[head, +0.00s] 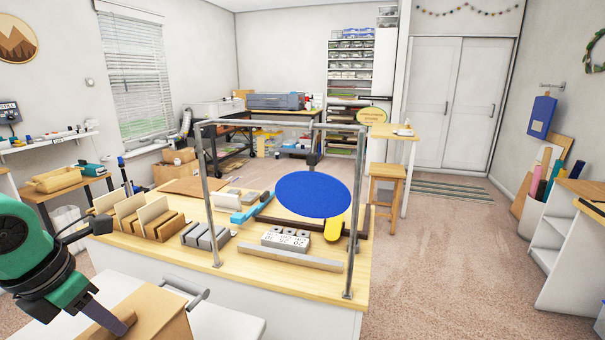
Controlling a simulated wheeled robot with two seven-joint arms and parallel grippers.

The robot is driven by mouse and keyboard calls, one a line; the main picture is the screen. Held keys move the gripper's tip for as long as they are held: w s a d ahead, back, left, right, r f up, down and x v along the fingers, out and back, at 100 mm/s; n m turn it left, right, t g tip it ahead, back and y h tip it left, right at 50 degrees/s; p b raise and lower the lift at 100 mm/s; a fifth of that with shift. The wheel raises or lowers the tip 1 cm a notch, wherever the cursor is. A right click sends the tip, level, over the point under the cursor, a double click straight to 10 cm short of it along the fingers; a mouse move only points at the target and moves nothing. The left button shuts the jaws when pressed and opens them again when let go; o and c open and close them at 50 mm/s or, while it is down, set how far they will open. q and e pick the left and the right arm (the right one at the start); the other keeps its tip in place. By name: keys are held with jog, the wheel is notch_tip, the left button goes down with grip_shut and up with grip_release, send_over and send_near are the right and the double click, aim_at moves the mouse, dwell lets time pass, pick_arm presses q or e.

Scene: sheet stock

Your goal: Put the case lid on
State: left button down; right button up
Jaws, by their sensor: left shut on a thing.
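My left gripper (108,317), green and dark grey, reaches in at the lower left and points down to the right. It is shut on a tan, box-shaped piece (165,312) that looks like the case lid. The fingers overlap its left side, and the bottom of the picture cuts the piece off. It is over or on a white surface (232,322) in front of the workbench; I cannot tell whether it touches. I cannot make out the case itself as a separate thing. My right gripper is not in view.
The wooden-topped workbench (290,283) carries a grey pipe frame (207,200), a large blue disc (312,193), a yellow cylinder (334,229), a grey block with markings (286,239) and upright panels in wooden racks (163,226). Open carpet (450,260) lies to the right.

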pick_arm(q)
jog(key=shift+r+p, duration=1.95)
jog(key=shift+r, duration=0.1)
jog(key=shift+f, duration=0.1)
notch_tip(320, 180, down, 3)
jog(key=b, duration=0.3)
jog(key=shift+f, duration=0.15)
jog(key=shift+f, duration=0.2)
dwell(0.4)
jog(key=shift+c, duration=0.6)
grip_release()
